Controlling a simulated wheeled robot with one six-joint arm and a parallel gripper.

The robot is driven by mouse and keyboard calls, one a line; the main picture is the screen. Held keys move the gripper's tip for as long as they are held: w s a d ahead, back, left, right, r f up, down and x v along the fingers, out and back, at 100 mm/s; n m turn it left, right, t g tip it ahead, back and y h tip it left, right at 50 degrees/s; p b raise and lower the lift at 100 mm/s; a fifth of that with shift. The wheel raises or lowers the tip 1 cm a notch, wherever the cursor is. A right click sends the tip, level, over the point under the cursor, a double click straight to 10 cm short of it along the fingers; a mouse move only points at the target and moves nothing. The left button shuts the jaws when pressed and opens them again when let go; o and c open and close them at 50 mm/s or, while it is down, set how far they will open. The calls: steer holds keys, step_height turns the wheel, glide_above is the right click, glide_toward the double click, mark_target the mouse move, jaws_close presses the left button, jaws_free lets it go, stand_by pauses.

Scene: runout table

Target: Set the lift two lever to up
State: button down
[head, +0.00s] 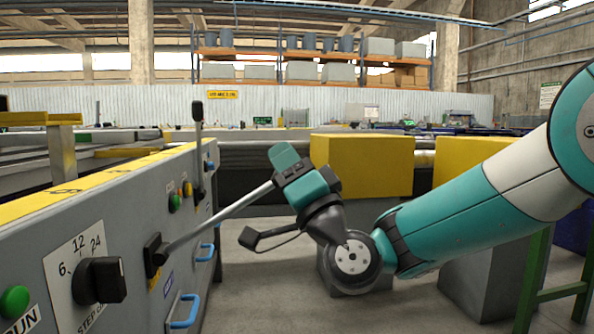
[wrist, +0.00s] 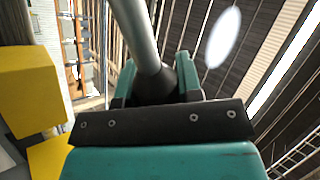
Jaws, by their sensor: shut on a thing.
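A grey lever rod (head: 222,216) reaches out from a black pivot block (head: 155,255) on the side of the grey control panel (head: 135,205). It slopes up and to the right, its far end inside my gripper (head: 286,172). In the wrist view the rod (wrist: 138,35) runs down to a dark end between the teal jaws (wrist: 158,85), which are shut on it. A second lever (head: 198,150) with a black handle stands upright farther along the panel. I cannot read which lever is lift two.
A black step knob (head: 98,280), a green button (head: 14,300) and blue handles (head: 183,312) stick out of the panel. Yellow blocks (head: 362,165) stand behind my gripper. Open floor (head: 265,290) lies right of the panel.

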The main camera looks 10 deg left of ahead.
steer(key=shift+w+d+f+m+t+h+b, duration=0.1)
steer(key=shift+d+f+m+t+h+b, duration=0.05)
steer(key=shift+d+f+m+t+b, duration=0.2)
steer(key=shift+w+d+f+m+t+h+b, duration=0.15)
steer(key=shift+f+m+t, duration=0.1)
steer(key=shift+f+m, duration=0.2)
steer(key=shift+s, duration=0.1)
steer(key=c, duration=0.8)
jaws_free()
